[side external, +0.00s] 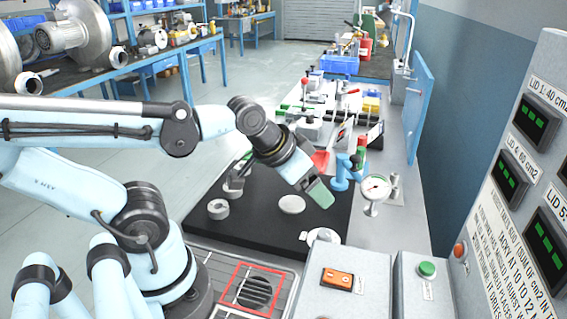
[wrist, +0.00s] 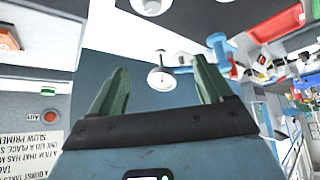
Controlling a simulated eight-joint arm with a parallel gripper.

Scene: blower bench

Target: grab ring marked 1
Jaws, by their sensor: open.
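Several pale round pieces rest on the black mat (side external: 262,232) in the side view. One is a thick ring with a hole (side external: 218,208) at the left, one is a flat pale disc (side external: 292,204) in the middle, and a white lid-like piece (side external: 320,236) lies at the front right edge. I cannot read a 1 on any of them. My gripper (side external: 319,193) has green fingers and hangs above the mat's right side, right of the disc. In the wrist view my gripper (wrist: 169,56) is open, with nothing between its fingers.
A pressure gauge (side external: 376,188) and a blue valve fitting (side external: 343,174) stand close to the right of my gripper. A grey box with an orange switch (side external: 338,279) and a panel of lid displays (side external: 535,125) are in front and right. A red-framed grate (side external: 252,288) lies at the front.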

